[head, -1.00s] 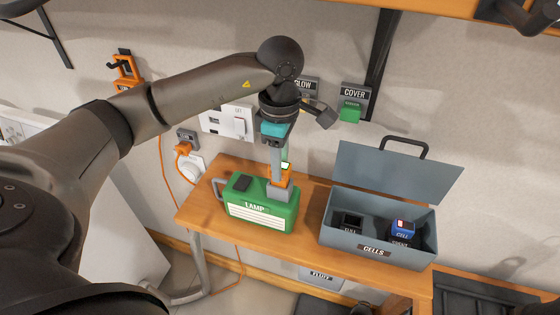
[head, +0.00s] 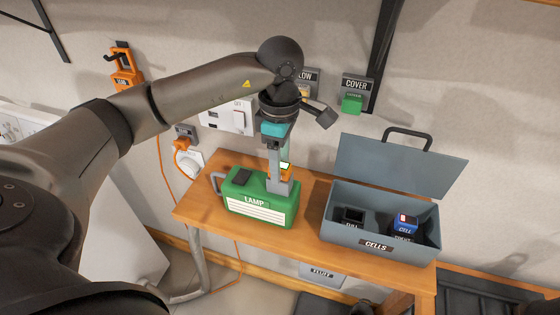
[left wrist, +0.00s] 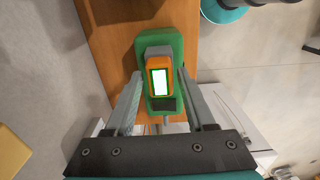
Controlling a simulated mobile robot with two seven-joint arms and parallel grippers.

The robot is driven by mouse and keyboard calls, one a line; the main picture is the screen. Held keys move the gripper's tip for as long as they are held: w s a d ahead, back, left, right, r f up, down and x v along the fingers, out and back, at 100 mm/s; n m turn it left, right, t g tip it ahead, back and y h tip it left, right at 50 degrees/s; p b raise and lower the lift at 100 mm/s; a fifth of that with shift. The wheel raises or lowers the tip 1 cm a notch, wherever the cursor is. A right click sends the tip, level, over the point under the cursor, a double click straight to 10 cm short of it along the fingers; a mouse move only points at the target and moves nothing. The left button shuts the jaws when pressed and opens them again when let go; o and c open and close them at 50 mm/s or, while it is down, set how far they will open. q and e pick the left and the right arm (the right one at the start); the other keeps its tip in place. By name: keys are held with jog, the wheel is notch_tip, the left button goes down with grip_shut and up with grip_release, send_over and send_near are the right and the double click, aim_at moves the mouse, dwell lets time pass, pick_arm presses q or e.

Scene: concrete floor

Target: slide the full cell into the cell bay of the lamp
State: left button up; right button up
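The green lamp (head: 262,209) stands on the wooden bench, its label facing me. An orange cell (head: 287,171) with a lit pale-green display stands upright in the grey bay on its top. The cell also shows in the left wrist view (left wrist: 159,82), over the green lamp body (left wrist: 177,50). How deep it sits is hard to tell. My left gripper (head: 280,185) points down over the bay. Its fingers (left wrist: 161,72) stand either side of the cell, with narrow gaps visible, so it looks open. My right gripper is not in view.
A grey box (head: 375,246) marked CELLS, lid up, stands right of the lamp. It holds a blue cell (head: 405,223) with a red display and a dark holder (head: 353,217) marked FULL. A green COVER button (head: 352,104) is on the wall behind.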

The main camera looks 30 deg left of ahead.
pick_arm(q)
jog(key=shift+o, duration=1.2)
jog(key=shift+r, duration=0.1)
notch_tip(320, 180, up, 7)
jog(key=shift+r+b, duration=0.2)
jog(key=shift+b, duration=0.15)
